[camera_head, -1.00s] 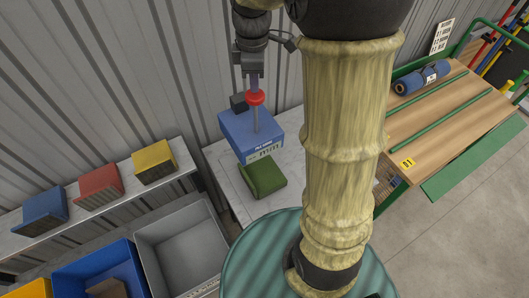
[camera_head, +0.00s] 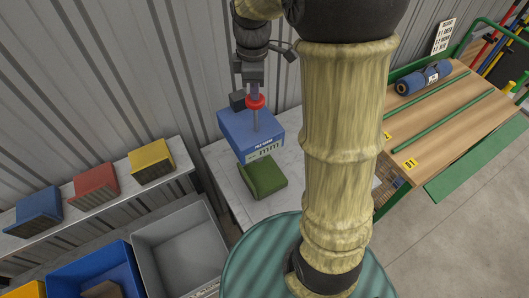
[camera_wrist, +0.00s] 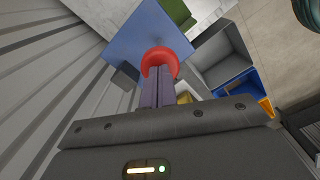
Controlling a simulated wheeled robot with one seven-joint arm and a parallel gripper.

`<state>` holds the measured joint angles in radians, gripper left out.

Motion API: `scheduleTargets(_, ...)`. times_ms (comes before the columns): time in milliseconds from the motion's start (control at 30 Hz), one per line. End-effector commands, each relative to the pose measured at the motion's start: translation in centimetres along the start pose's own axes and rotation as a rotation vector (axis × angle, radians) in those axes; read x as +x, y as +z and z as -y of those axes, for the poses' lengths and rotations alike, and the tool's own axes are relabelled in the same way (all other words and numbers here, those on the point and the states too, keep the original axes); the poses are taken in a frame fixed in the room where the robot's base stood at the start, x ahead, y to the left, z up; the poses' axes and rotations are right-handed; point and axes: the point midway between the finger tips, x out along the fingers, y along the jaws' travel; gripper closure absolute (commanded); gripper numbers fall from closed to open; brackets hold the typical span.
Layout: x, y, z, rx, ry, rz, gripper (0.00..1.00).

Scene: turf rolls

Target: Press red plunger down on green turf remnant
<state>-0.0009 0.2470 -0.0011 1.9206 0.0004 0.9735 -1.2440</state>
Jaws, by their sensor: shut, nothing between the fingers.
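The red plunger (camera_head: 255,102) stands on a thin metal rod above a blue machine box (camera_head: 238,126) with a white label and display. My gripper (camera_head: 255,92) points down with its shut fingertips right over the plunger. In the wrist view, the fingertips (camera_wrist: 158,72) overlap the red plunger (camera_wrist: 160,57), with nothing held between them. Whether they touch it I cannot tell for sure. The green turf remnant (camera_head: 263,178) lies on the pale bench in front of the blue box. It also shows at the top of the wrist view (camera_wrist: 176,12).
Blue, red and yellow turf samples (camera_head: 95,184) sit on a shelf at left. Grey (camera_head: 217,238) and blue (camera_head: 70,278) bins stand below it. A wooden table (camera_head: 455,110) with a blue roll (camera_head: 424,77) is at right. A corrugated wall rises close behind the box.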

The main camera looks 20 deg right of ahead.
Motion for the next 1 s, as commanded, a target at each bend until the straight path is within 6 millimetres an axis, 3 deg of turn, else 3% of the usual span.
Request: scheduleTargets(1000,4.3,0.0,0.1,0.0,-0.002,0.001,1.0)
